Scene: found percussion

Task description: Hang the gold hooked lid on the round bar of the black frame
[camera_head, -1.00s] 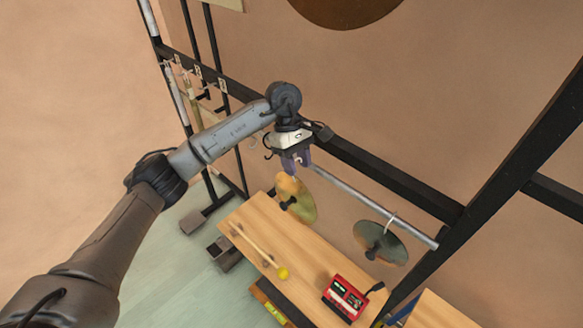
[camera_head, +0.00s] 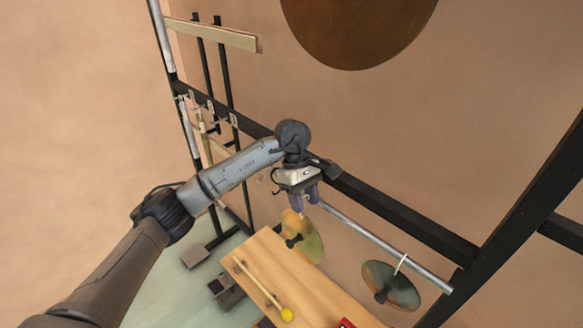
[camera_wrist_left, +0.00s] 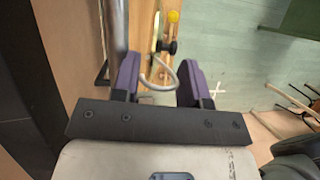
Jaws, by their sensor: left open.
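The gold hooked lid (camera_head: 302,238) hangs upright below my left gripper, near the left end of the visible round bar (camera_head: 385,246). My left gripper (camera_head: 306,203) is open, its purple fingers on either side of the lid's pale hook (camera_wrist_left: 163,75). In the left wrist view the lid shows edge-on with a black knob (camera_wrist_left: 168,47), and the bar (camera_wrist_left: 119,30) runs beside the left finger. That finger hides the hook's end, so I cannot tell whether it rests on the bar. The black frame (camera_head: 410,222) stands behind. My right gripper is out of view.
A darker lid (camera_head: 390,286) hangs from the bar's right end. A wooden table (camera_head: 290,275) below carries a yellow-tipped mallet (camera_head: 262,288) and a red box (camera_head: 346,323). A large brown disc (camera_head: 358,30) hangs above. Small hooks line the frame at left.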

